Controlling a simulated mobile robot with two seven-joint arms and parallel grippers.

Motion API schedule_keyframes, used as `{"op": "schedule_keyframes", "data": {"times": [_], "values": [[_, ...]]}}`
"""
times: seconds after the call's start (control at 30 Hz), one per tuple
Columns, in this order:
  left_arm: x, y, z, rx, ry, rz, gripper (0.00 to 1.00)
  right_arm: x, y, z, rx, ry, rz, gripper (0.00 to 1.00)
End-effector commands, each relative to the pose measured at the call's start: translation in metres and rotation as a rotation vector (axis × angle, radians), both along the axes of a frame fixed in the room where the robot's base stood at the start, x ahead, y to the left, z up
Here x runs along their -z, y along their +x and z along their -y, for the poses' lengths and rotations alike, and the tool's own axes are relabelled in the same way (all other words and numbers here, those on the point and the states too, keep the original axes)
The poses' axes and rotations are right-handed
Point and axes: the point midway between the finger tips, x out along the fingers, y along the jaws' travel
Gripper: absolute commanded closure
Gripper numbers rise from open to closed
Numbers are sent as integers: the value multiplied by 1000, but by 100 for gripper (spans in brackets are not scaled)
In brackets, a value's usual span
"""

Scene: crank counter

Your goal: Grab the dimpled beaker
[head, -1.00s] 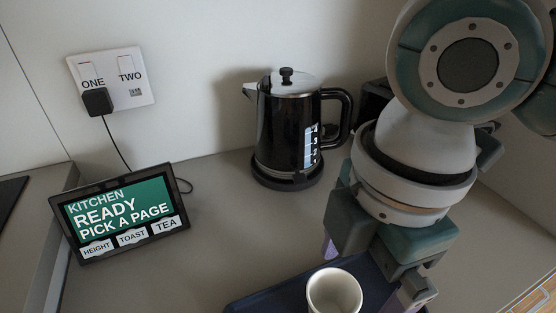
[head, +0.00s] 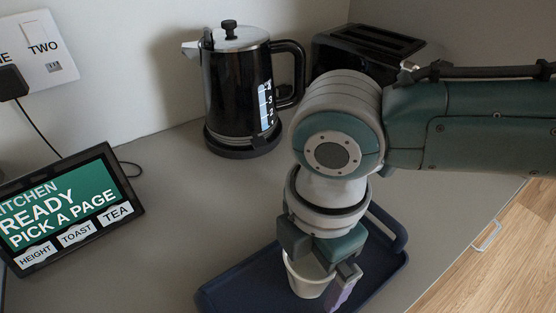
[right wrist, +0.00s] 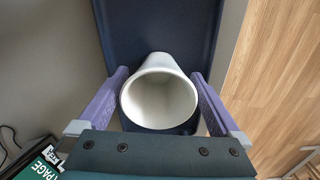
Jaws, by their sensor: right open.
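The beaker, a white cup (head: 306,284), stands on the dark blue tray (head: 232,289), partly covered by my right gripper in the head view. No dimples can be made out on it. My right gripper (head: 318,277) points down over the cup. In the right wrist view, the open purple fingers (right wrist: 159,78) stand on either side of the cup (right wrist: 160,98), with a small gap visible at each side. The cup's open mouth faces the camera and looks empty. My left gripper is not in view.
A black kettle (head: 232,95) stands behind the tray, with a black toaster (head: 362,50) to its right. A tablet screen (head: 70,212) stands at the left, below a wall socket (head: 42,55). The counter (head: 180,205) between tablet and tray is clear.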

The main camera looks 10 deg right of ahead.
Motion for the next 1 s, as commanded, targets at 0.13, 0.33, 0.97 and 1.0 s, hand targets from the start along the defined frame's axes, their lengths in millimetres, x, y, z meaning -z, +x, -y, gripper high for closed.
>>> {"op": "schedule_keyframes", "data": {"times": [0.13, 0.33, 0.97, 1.0], "values": [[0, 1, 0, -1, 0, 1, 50, 0, 0, 0, 0, 0, 1, 0], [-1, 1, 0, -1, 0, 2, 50, 0, 0, 0, 0, 0, 1, 18], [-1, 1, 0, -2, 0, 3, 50, -1, 0, 0, 0, 0, 1, 89], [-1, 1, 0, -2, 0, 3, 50, -1, 1, 0, 0, 2, 2, 91]]}}
